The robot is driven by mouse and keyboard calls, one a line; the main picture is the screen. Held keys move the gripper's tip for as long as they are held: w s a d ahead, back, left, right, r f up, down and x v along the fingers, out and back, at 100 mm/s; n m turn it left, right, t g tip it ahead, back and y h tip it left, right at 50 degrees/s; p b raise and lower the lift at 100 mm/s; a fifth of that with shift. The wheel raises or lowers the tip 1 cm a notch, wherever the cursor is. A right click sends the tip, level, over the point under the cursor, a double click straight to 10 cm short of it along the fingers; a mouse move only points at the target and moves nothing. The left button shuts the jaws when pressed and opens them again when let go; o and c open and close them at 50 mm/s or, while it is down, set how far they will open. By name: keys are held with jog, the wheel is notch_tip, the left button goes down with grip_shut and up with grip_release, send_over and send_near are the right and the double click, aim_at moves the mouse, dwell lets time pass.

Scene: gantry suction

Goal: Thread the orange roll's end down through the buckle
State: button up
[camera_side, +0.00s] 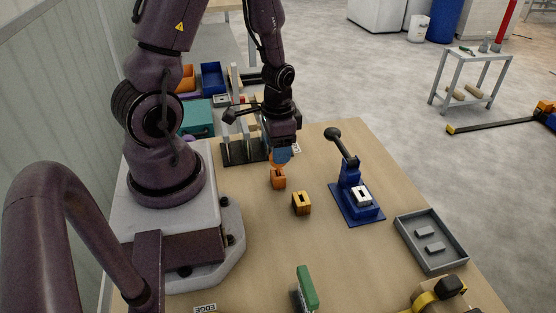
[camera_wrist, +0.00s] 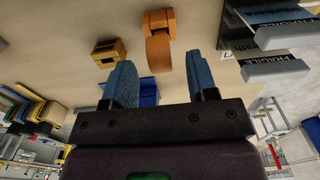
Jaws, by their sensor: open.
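The orange roll (camera_side: 278,181) stands on the table under my gripper (camera_side: 282,158). In the wrist view, its rounded free part (camera_wrist: 158,54) reaches toward the gap between my blue fingertips (camera_wrist: 161,66). My gripper is open, with a finger on either side; contact is not visible. A yellow-orange block with a dark slot (camera_side: 301,204) stands in front and to the right; it also shows in the wrist view (camera_wrist: 108,53). A white piece with a dark slot (camera_side: 362,196) sits on a blue lever stand (camera_side: 350,180). I cannot tell for certain which slotted piece is the buckle.
A grey tray (camera_side: 459,255) with small grey pieces lies at the right edge. A green-topped piece (camera_side: 307,287) and a yellow-black tool (camera_side: 437,295) are at the front. A dark rack (camera_side: 240,152) stands behind left. The table between the slotted block and the front is clear.

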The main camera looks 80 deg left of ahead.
aim_at(278, 168)
jog(key=shift+f, duration=1.15)
grip_shut()
